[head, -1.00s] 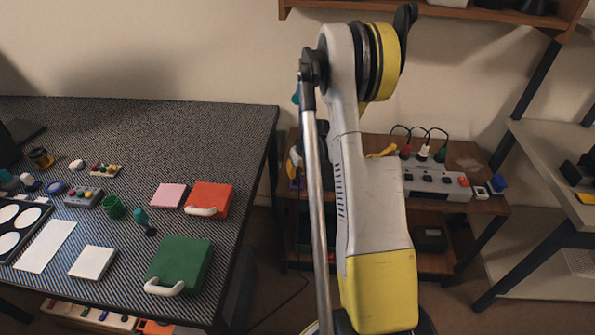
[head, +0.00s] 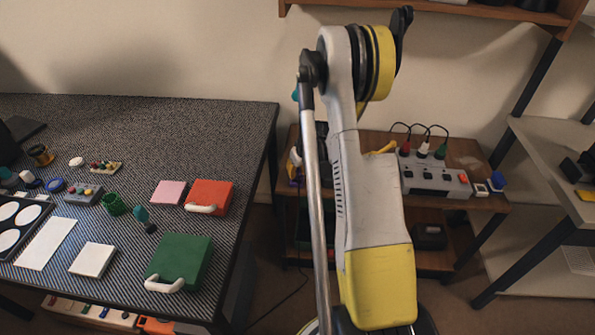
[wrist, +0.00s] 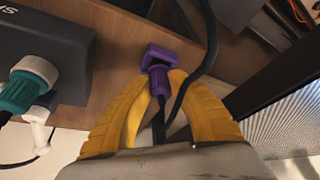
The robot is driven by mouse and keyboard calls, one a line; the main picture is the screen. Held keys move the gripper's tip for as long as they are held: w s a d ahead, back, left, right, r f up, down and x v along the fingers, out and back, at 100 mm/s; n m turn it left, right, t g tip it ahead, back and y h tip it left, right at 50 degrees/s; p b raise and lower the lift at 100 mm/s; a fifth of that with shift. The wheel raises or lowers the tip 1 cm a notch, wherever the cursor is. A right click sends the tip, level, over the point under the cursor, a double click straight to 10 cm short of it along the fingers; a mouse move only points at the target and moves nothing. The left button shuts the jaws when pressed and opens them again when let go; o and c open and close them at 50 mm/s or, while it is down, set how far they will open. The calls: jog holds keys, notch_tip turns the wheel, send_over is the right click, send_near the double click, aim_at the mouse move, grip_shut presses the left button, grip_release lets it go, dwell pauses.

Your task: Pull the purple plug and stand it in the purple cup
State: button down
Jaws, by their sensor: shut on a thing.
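In the wrist view the purple plug (wrist: 159,83) is between the yellow fingertips of my gripper (wrist: 156,88), which is shut on it. A black cord runs from the plug back between the fingers. A squarish purple piece (wrist: 160,56) shows directly beyond the plug, over the wooden bench; I cannot tell whether it is the purple cup or part of the plug. In the head view my arm hides the plug and most of the gripper.
A cluttered table (head: 190,125) is at left.

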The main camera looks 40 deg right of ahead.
jog(key=shift+f, duration=0.55)
dwell(0.4)
jog(key=c, duration=1.2)
grip_release()
jog(key=shift+c, duration=0.2)
jog(key=v, duration=1.2)
